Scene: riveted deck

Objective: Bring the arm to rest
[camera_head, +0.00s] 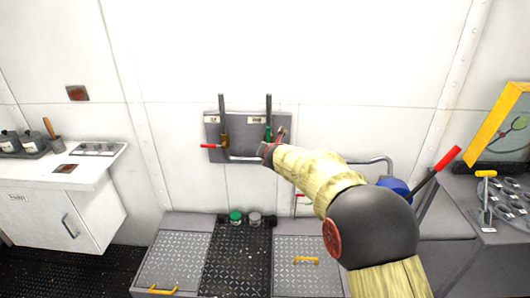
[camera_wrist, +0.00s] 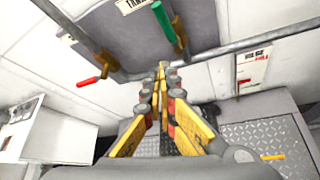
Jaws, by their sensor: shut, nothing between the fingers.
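My arm reaches out from the lower right in the head view. My gripper (camera_head: 279,136) is in front of the right part of a grey wall panel (camera_head: 240,138). In the wrist view my gripper's fingers (camera_wrist: 161,68) are together at the tips, with nothing between them. The green handle (camera_wrist: 163,22) on the panel is just beyond the fingertips; I cannot tell whether they touch. The red handle (camera_head: 211,146) points left on the panel's other pipe, and it also shows in the wrist view (camera_wrist: 87,81), clear of the fingers.
A pipe runs along the wall below the panel. A low bench with tread-plate lids (camera_head: 175,260) and yellow handles stands beneath. A red-handled lever (camera_head: 448,158) and a blue part (camera_head: 395,186) are close to my arm on the right. A white counter (camera_head: 70,165) stands left.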

